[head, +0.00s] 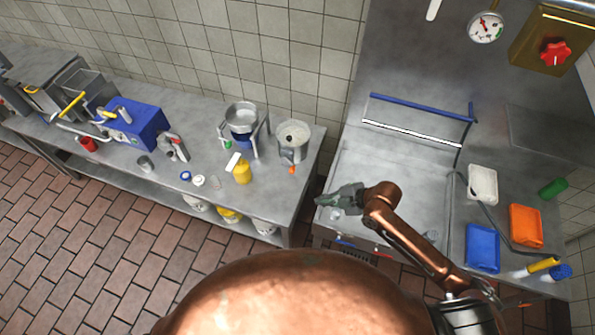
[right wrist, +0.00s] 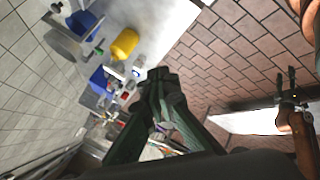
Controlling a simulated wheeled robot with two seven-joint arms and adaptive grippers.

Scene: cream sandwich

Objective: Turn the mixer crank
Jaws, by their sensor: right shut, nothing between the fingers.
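A steel pot (head: 293,140) stands near the right end of the long counter, with a small orange knob (head: 292,169) below its front. A steel bowl on a stand (head: 243,116) is to its left. I cannot tell for sure which part is the mixer crank. My right gripper (head: 340,198) is shut and empty, right of the counter's end and apart from the pot. Its closed fingers also show in the right wrist view (right wrist: 158,78). My left gripper (right wrist: 286,88) seems to show at the right of that view, too small to judge; the head view does not show it.
A yellow bottle (head: 242,172) and small jars stand on the counter (head: 300,195) in front of the bowl. A blue machine (head: 134,122) is farther left. On the right are a blue tray (head: 483,248), an orange tray (head: 525,226) and a white tray (head: 483,184).

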